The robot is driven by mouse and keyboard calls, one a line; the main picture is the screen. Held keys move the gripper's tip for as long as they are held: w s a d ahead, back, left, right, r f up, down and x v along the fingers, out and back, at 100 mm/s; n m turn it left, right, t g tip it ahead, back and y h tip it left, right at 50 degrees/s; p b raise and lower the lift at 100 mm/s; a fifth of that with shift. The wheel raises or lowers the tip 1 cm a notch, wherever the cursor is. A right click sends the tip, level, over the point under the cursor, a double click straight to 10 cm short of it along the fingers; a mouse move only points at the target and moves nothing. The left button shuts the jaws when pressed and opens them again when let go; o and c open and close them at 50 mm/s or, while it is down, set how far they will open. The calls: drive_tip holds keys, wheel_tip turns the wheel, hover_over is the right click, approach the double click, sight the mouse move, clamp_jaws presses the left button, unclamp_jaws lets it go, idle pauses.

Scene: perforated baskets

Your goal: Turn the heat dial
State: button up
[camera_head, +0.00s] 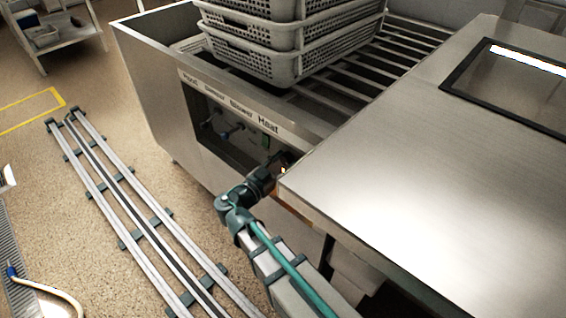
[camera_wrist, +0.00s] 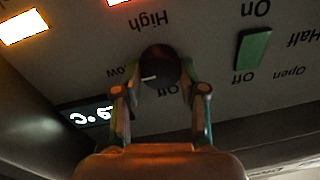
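The heat dial (camera_wrist: 160,64) is a round black knob on a grey panel in the wrist view, with a pale mark on its lower left. Upside-down labels High, Low and Off surround it. My gripper (camera_wrist: 161,70) is open, with one finger on each side of the dial. I cannot tell whether the fingertips touch it. In the head view my gripper (camera_head: 283,163) reaches into the recessed panel under the Heat label (camera_head: 268,125). The dial is hidden there.
A green switch (camera_wrist: 252,48) sits right of the dial, a lit display (camera_wrist: 88,115) lower left and a lit orange indicator (camera_wrist: 22,27) upper left. A steel top (camera_head: 430,150) overhangs close to my arm. Stacked grey baskets (camera_head: 290,60) stand above the panel.

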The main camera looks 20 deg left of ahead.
drive_tip(key=c, duration=0.3)
drive_tip(key=shift+n, duration=0.4)
drive_tip(key=n+b, duration=0.1)
drive_tip(key=n, duration=0.1)
drive_tip(key=shift+n, duration=0.3)
drive_tip(key=n, duration=0.4)
drive_tip(key=shift+r+n+p, duration=0.1)
drive_tip(key=shift+n+p, duration=0.2)
drive_tip(key=shift+p, duration=0.05)
drive_tip(key=n+p, duration=0.1)
drive_tip(key=n, duration=0.1)
drive_tip(key=n+p, duration=0.1)
drive_tip(key=n, duration=0.2)
drive_tip(key=shift+w+a+g+h+p, duration=0.1)
drive_tip(key=shift+a+g+h+p, duration=0.05)
drive_tip(key=shift+g+h+p, duration=0.2)
drive_tip(key=shift+n+p, duration=1.3)
drive_tip(key=shift+n, duration=0.9)
